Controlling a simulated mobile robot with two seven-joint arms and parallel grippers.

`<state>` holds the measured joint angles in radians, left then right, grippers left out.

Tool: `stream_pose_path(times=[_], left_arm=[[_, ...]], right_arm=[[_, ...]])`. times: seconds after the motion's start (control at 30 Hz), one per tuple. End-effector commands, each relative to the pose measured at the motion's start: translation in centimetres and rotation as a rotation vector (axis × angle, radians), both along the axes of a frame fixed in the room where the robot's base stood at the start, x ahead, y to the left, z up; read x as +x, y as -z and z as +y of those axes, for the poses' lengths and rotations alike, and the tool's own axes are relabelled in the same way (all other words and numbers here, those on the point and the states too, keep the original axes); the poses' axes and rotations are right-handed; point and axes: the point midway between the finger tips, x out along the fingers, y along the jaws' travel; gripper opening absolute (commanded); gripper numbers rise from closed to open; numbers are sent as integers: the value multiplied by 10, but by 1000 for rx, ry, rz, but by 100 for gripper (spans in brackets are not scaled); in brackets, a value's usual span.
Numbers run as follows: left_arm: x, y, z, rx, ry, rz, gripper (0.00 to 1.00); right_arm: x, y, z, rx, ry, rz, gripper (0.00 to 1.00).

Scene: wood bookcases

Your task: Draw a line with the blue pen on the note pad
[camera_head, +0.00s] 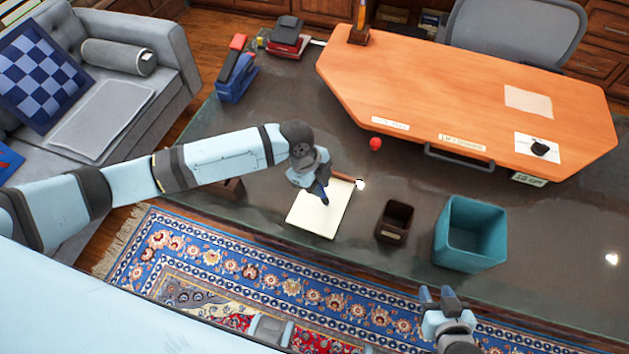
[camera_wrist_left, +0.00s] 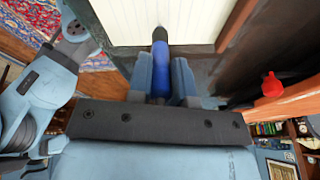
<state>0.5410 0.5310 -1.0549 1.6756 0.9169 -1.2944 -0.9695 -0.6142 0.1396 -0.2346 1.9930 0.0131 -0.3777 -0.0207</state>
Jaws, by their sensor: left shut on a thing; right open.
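The note pad (camera_head: 312,218) is a cream sheet lying on the dark table. It also fills the top of the left wrist view (camera_wrist_left: 120,20). My left gripper (camera_head: 321,188) is above the far part of the pad, shut on the blue pen (camera_wrist_left: 160,70). The pen's dark tip end points at the pad; I cannot tell whether it touches. In the head view the pen (camera_head: 324,196) shows only as a short dark piece below the gripper. My right gripper (camera_head: 441,299) is open and empty at the table's near edge, below the teal bin.
A small dark brown cup (camera_head: 394,222) and a teal bin (camera_head: 470,234) stand right of the pad. A red round object (camera_head: 375,144) lies behind it. An orange desk board (camera_head: 450,95) is at the back. A blue stapler-like object (camera_head: 236,78) stands at the back left.

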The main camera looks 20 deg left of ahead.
Motion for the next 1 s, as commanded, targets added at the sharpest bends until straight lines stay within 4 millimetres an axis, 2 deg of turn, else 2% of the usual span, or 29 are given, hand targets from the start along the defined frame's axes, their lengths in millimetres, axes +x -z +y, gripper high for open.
stream_pose_path(times=[0.23,1.0], left_arm=[[-1,1,-5,0,0,1,0],[1,-1,17,1,1,2,0]], right_arm=[[0,-3,0,0,0,0,43],[0,-15,0,1,-1,-1,43]])
